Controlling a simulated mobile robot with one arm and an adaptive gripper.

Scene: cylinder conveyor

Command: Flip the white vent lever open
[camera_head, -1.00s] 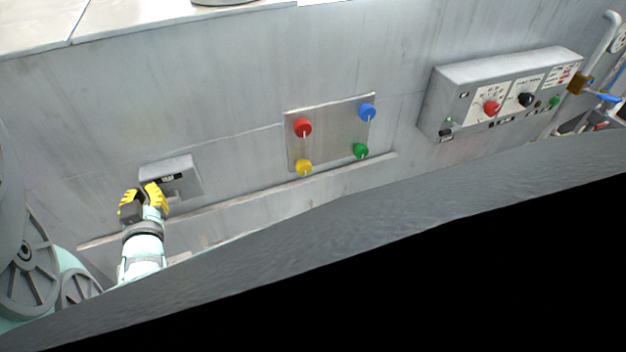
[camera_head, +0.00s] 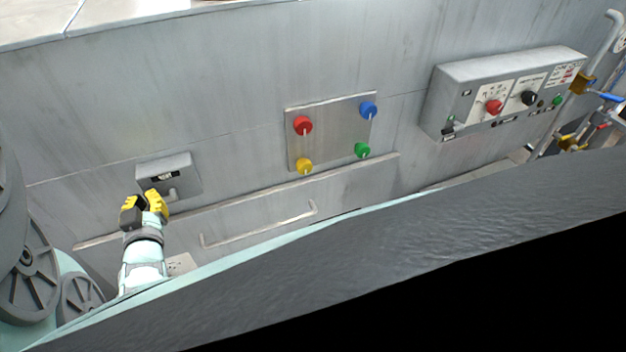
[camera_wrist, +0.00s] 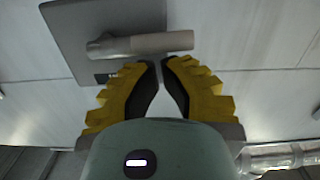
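The vent box (camera_head: 184,170) is a grey box with a small black label, on the wall at the left of the head view. Its pale grey-white lever (camera_wrist: 160,43) shows in the wrist view as a thick cylinder lying across the box face, its right end past the box edge. In the head view the lever is small and close to the gripper. My gripper (camera_head: 145,196) has yellow and black fingers just in front of the box's lower part. In the wrist view its fingertips (camera_wrist: 161,62) are a narrow gap apart, empty, just below the lever. Contact cannot be told.
A panel (camera_head: 330,135) with red, blue, yellow and green knobs is right of the box. A control box (camera_head: 505,70) with dials is farther right. A long ledge (camera_head: 250,199) and a thin handrail (camera_head: 265,229) run below. The wall between box and panel is clear.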

